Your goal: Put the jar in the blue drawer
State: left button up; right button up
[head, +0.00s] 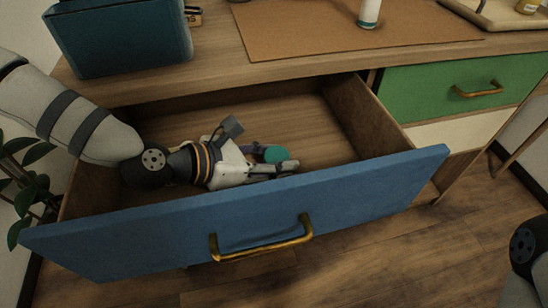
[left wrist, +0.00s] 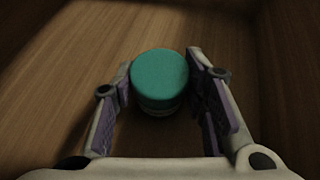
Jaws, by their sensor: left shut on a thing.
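The blue drawer (head: 330,199) is pulled open in the head view, with a brass handle on its front. My left gripper (head: 272,160) is inside the drawer, low over its wooden floor. It is shut on the jar (head: 277,154), whose round teal lid shows between the fingers. In the left wrist view the jar (left wrist: 159,80) sits between the two fingertips of the left gripper (left wrist: 158,92), lid toward the camera. The lower part of the jar is mostly hidden. I cannot tell whether it touches the drawer floor. The right gripper is not in view.
A dark teal bin (head: 118,36) stands on the counter at upper left. A brown mat (head: 300,32) bears a white bottle (head: 369,12) with a green base. A closed green drawer (head: 440,92) is to the right. The drawer floor right of the gripper is clear.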

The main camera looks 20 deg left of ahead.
aim_at(272, 155)
pick_arm(q)
jog(key=shift+f, duration=0.2)
jog(key=o, duration=1.2)
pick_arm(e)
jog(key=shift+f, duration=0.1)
pick_arm(q)
jog(key=shift+r, duration=0.1)
jog(key=shift+r, duration=0.3)
jog(key=p+v, duration=0.1)
jog(key=v, duration=0.2)
jog(key=p+v, duration=0.1)
jog(key=v, duration=0.2)
jog(key=shift+w+r, duration=0.2)
jog(key=shift+r, duration=0.05)
jog(key=p+v, duration=0.1)
jog(key=v, duration=0.1)
jog(key=p+v, duration=0.1)
jog(key=v, duration=0.1)
jog(key=p+v, duration=0.1)
jog(key=v, duration=0.1)
jog(key=shift+s+f+p, duration=0.2)
jog(key=shift+f+p, duration=0.1)
jog(key=shift+f, duration=0.1)
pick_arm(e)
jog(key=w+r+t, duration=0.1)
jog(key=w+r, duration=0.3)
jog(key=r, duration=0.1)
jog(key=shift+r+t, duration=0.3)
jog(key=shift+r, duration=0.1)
